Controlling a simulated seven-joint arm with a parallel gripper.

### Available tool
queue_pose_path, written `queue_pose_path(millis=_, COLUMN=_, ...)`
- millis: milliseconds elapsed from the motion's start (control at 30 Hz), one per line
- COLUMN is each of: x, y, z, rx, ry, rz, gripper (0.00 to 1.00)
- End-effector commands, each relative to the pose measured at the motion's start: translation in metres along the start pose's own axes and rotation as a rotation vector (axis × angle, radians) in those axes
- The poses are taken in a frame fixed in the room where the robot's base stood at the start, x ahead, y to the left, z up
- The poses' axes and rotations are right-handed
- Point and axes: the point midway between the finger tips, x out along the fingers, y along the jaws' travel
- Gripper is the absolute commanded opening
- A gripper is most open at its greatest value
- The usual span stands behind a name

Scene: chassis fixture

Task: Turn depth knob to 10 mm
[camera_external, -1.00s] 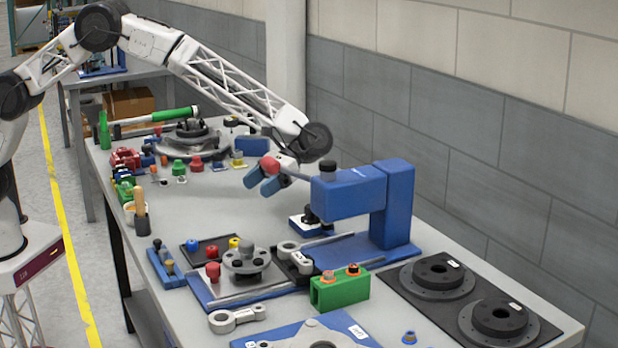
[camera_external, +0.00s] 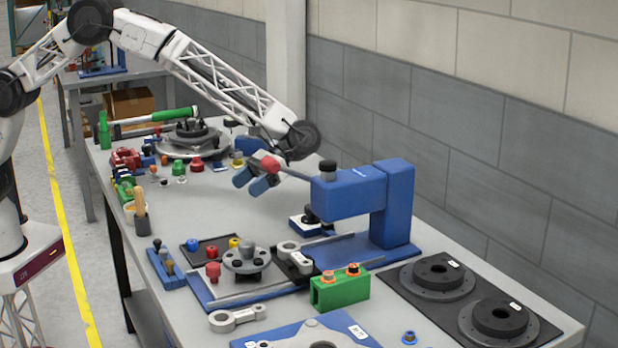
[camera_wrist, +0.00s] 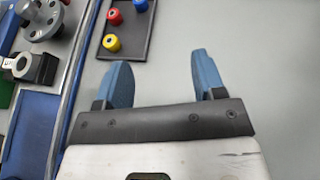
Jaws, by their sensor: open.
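A blue C-shaped press (camera_external: 395,205) stands on the bench. A black cylindrical knob (camera_external: 328,170) sits on top of its overhanging head (camera_external: 345,195); no scale or 10 mm mark is readable, so I cannot confirm it is the depth knob. My gripper (camera_external: 253,183) has blue fingers and hangs above the bench, left of the press head and apart from it. In the wrist view my gripper (camera_wrist: 161,62) is open, with nothing between the fingers, over bare grey bench. The black knob is not seen in the wrist view.
A black tray (camera_external: 207,247) with red, blue and yellow pegs lies left of the press, beside a grey round fixture (camera_external: 246,262). A green block (camera_external: 340,290) stands in front. Black discs (camera_external: 437,277) lie at right. Bench left of the press head is fairly clear.

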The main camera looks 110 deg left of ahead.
Motion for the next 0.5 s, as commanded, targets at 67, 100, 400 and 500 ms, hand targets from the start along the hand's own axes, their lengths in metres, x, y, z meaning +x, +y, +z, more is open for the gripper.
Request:
queue_pose_path(millis=67, x=0.002, y=0.002, z=-0.001, rx=0.005, ry=0.041, rz=-0.003, gripper=0.63)
queue_pose_path(millis=100, x=0.004, y=0.004, z=-0.003, rx=0.007, ry=0.072, rz=-0.006, gripper=0.63)
queue_pose_path(millis=400, x=0.006, y=0.018, z=-0.025, rx=0.079, ry=0.454, rz=-0.05, gripper=0.63)
queue_pose_path(millis=500, x=-0.001, y=0.024, z=-0.032, rx=0.129, ry=0.612, rz=-0.073, gripper=0.63)
